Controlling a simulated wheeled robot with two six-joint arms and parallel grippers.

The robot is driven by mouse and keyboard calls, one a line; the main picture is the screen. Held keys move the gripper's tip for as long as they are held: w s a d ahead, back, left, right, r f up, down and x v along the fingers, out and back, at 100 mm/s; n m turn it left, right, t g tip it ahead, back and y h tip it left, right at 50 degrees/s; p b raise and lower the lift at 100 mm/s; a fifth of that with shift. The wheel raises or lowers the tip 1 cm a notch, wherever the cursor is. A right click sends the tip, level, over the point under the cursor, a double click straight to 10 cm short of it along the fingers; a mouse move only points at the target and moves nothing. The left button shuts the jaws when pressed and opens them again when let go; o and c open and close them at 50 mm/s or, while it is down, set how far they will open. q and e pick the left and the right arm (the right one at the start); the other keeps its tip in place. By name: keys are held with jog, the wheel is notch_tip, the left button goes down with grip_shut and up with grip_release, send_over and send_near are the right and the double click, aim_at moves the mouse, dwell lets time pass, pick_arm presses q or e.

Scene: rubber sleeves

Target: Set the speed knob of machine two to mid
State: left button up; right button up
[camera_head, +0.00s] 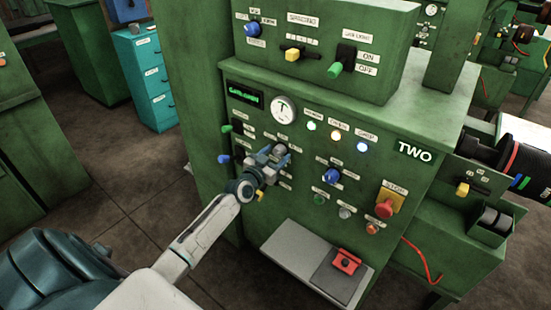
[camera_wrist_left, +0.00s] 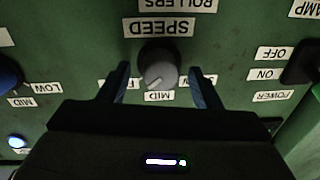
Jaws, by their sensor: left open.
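Machine two (camera_head: 410,115) is a green cabinet marked TWO. Its grey speed knob (camera_wrist_left: 159,68) sits below the upside-down SPEED label (camera_wrist_left: 160,27) in the left wrist view, with a MID label (camera_wrist_left: 159,96) beside it. The knob's pale pointer line slants toward the MID side, a little off the label's middle. My left gripper (camera_wrist_left: 160,88) is open, with one finger on each side of the knob, apart from it as far as I can see. In the head view my left gripper (camera_head: 270,160) is at the panel and largely covers the knob. My right gripper is not in view.
Near the knob are a blue knob (camera_head: 331,175), a round gauge (camera_head: 283,109) and lit lamps (camera_head: 337,134). A red stop button (camera_head: 384,208) is at the lower right. A grey shelf (camera_head: 300,255) with a red part (camera_head: 347,262) juts out below.

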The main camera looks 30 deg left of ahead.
pick_arm(q)
jog(key=shift+w, duration=0.1)
jog(key=c, duration=0.9)
jog(key=shift+c, duration=0.4)
jog(key=shift+n, duration=0.4)
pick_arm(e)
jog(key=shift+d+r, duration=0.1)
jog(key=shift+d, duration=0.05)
pick_arm(q)
jog(key=shift+n, duration=0.3)
jog(key=n+p, duration=0.1)
jog(key=n, duration=0.2)
jog(key=shift+r, duration=0.1)
jog(key=n, duration=0.3)
jog(key=shift+n+g+p, duration=0.3)
jog(key=shift+n, duration=0.7)
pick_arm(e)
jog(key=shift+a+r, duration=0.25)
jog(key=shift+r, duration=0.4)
pick_arm(q)
jog(key=shift+h, duration=0.3)
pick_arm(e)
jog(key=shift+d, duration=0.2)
